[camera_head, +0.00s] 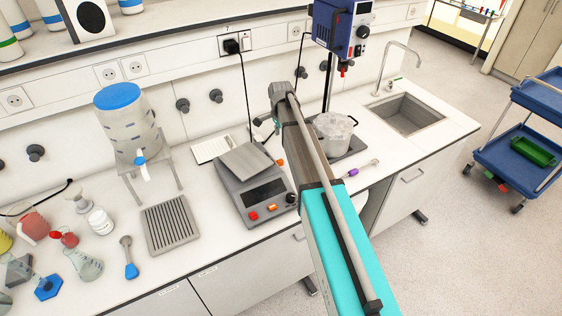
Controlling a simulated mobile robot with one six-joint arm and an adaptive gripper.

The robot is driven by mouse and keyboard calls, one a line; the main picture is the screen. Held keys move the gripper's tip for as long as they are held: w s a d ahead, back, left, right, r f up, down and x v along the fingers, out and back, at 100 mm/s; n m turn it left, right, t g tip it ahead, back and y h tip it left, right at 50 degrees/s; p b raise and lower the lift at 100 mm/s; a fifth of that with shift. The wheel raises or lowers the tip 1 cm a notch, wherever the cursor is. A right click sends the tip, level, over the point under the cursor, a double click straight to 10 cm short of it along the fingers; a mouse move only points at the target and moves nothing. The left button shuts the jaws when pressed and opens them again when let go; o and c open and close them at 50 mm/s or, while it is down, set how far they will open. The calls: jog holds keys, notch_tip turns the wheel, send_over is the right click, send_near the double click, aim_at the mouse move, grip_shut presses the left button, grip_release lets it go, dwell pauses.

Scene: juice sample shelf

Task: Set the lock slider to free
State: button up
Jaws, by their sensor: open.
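I cannot make out a lock slider clearly in the head view. A blue stirrer-like device (341,27) with a display, a dark knob and red parts is mounted on a dark upright rod, above a metal pot (333,131). A grey balance-like instrument (253,187) with a tilted plate, a display and orange and red buttons stands on the bench left of my arm. My arm, with a teal section, reaches from the bottom centre up over the bench and covers part of it. I cannot see my gripper's fingers.
A clear tank with a blue lid (124,118) stands on a frame at left. A slotted grey tray (168,226), flasks and a blue-ended tool (129,258) lie nearby. A sink (407,114) is at right. A blue cart (520,150) stands on the floor.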

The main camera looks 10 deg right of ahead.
aim_at(281, 160)
jog(key=shift+f+b, duration=6.7)
jog(key=shift+f, duration=0.1)
jog(key=shift+c, duration=0.3)
grip_shut()
